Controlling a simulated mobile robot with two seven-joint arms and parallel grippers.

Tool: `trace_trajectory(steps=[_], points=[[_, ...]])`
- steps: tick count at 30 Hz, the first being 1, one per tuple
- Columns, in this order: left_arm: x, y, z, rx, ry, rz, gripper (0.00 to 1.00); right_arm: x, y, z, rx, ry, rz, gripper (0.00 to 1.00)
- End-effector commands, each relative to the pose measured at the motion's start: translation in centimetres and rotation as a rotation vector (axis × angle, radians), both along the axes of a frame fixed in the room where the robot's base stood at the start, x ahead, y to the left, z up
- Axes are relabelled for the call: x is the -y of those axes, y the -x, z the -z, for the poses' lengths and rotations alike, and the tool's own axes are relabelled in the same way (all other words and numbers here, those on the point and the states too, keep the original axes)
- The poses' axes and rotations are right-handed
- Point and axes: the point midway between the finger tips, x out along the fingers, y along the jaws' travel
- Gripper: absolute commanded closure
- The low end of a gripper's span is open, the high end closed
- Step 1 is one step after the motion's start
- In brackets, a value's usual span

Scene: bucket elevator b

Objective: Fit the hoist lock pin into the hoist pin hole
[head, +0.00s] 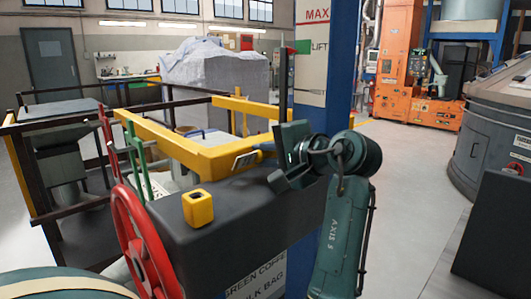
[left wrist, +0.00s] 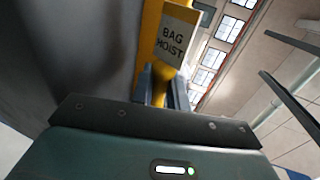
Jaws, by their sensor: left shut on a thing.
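My left gripper (head: 281,168) is over the right part of the dark grey housing in the head view, next to the end of the yellow beam (head: 200,157). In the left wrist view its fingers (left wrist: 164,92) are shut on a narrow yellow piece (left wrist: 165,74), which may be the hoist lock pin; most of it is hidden. A "BAG HOIST" label (left wrist: 173,40) is just beyond the fingers on a yellow member. A yellow block with a dark square opening (head: 198,208) sits on the housing, left of the gripper. I cannot tell which opening is the hoist pin hole. My right gripper is out of view.
The dark grey housing (head: 245,205) fills the near middle. A red handwheel (head: 137,238) and red and green levers stand at its left. Dark railings (head: 50,185) are further left. A blue column (head: 340,70) rises behind my gripper. Open floor (head: 415,170) is at the right.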

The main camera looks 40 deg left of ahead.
Motion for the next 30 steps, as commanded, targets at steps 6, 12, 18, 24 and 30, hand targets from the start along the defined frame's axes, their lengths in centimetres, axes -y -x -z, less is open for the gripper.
trace_trajectory(steps=[6, 12, 18, 24, 30], points=[[0.0, -0.2, -0.1, -0.001, -0.001, 0.0, 1.0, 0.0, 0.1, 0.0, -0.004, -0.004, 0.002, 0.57], [0.1, -0.7, -0.1, -0.001, -0.001, 0.0, 1.0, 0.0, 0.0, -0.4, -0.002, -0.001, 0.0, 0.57], [0.1, -1.2, -0.1, -0.001, -0.001, 0.0, 1.0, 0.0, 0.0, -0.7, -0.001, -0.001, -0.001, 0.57], [0.1, -1.7, -0.1, 0.0, -0.001, 0.0, 1.0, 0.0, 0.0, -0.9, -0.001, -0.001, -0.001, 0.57], [0.2, -2.3, -0.1, -0.001, -0.001, 0.001, 1.0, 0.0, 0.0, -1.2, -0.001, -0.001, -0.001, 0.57]])
